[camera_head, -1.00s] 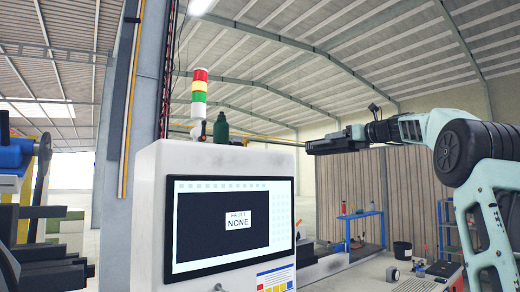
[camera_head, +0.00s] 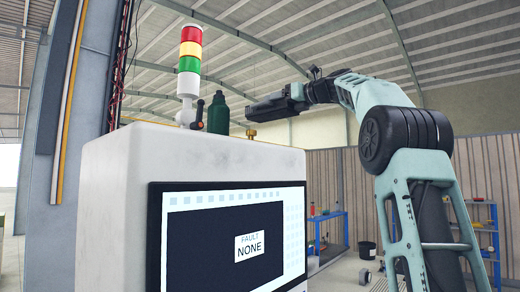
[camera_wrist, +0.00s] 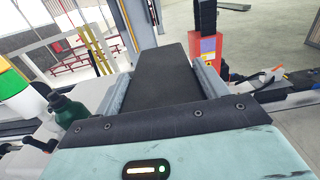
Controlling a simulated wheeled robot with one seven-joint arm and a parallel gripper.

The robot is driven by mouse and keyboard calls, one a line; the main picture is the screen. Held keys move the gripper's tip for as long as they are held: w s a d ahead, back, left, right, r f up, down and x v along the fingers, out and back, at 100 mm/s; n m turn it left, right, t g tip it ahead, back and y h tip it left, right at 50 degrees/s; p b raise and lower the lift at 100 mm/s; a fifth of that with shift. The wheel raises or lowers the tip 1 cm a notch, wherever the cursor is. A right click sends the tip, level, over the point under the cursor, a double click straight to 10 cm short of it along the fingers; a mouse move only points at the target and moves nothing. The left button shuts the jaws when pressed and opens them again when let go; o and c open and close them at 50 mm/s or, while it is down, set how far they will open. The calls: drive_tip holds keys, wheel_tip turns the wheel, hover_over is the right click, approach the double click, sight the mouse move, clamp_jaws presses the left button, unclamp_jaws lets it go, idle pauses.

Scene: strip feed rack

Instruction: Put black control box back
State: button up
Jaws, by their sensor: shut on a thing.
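The black control box (camera_wrist: 160,80) is a long dark slab between the two grey jaws of my gripper (camera_wrist: 172,72) in the wrist view. My gripper is shut on it. In the head view the held dark box (camera_head: 268,107) is up in the air above the back right of the white cabinet (camera_head: 190,165), roughly level. The jaws are hard to tell from the box there. I cannot tell the gap between the box and the cabinet. No clear place for the box shows in these views.
On the cabinet top stand a red, yellow and green signal light (camera_head: 190,60), a dark green bottle (camera_head: 219,113) and a brass fitting (camera_head: 251,134). The cabinet's screen (camera_head: 235,240) reads "FAULT NONE". A blue shelf (camera_head: 328,235) stands behind to the right.

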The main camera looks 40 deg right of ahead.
wheel_tip(320, 180, down, 10)
drive_tip(key=shift+r+b, duration=0.15)
drive_tip(key=shift+b, duration=0.9)
drive_tip(key=o, duration=1.2)
drive_tip(key=shift+f, duration=0.2)
drive_tip(key=shift+r, duration=0.15)
drive_tip(key=s+b, duration=0.5)
drive_tip(key=s, duration=0.7)
drive_tip(key=shift+d, duration=0.45)
